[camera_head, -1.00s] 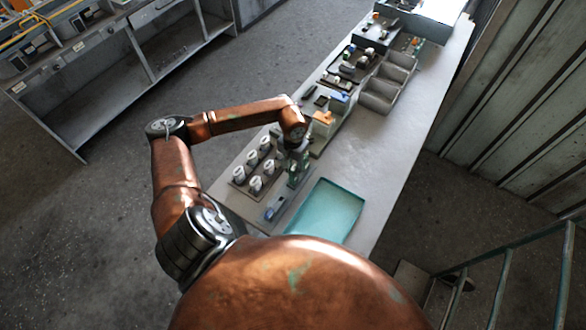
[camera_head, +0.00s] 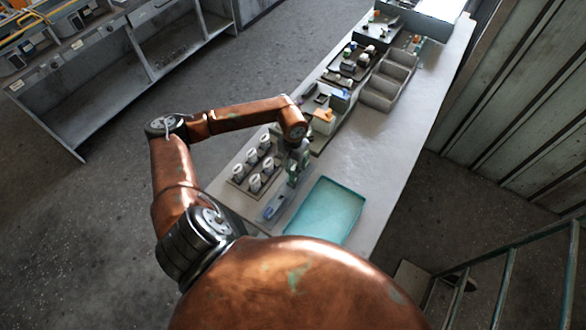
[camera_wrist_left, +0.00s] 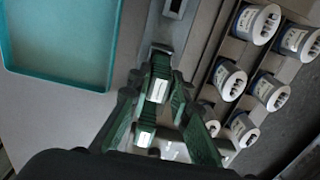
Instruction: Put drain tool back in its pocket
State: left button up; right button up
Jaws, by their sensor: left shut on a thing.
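My left gripper (camera_head: 296,168) is low over the near part of the bench, between the white cylinders and the teal tray. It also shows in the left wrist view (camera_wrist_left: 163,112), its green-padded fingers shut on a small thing. I take this to be the drain tool; the fingers hide most of it and its shape is unclear. A grey strip-like holder (camera_head: 268,216) with a blue item on it lies just nearer than the gripper. In the left wrist view a grey strip with a dark slot (camera_wrist_left: 175,8) lies beyond the fingertips. I cannot tell which opening is the tool's pocket. My right gripper is not in view.
The teal tray (camera_head: 325,211) lies empty to the right of the gripper. A rack of several white cylinders (camera_head: 255,184) stands close on the left. Farther along are an orange-topped part (camera_head: 323,116) and grey bins (camera_head: 383,93). Bare bench top lies beside the bins.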

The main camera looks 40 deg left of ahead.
pick_arm(q)
jog(key=shift+f, duration=0.1)
jog(key=o, duration=1)
notch_tip(320, 180, up, 12)
jog(key=shift+r, duration=0.1)
dwell(0.4)
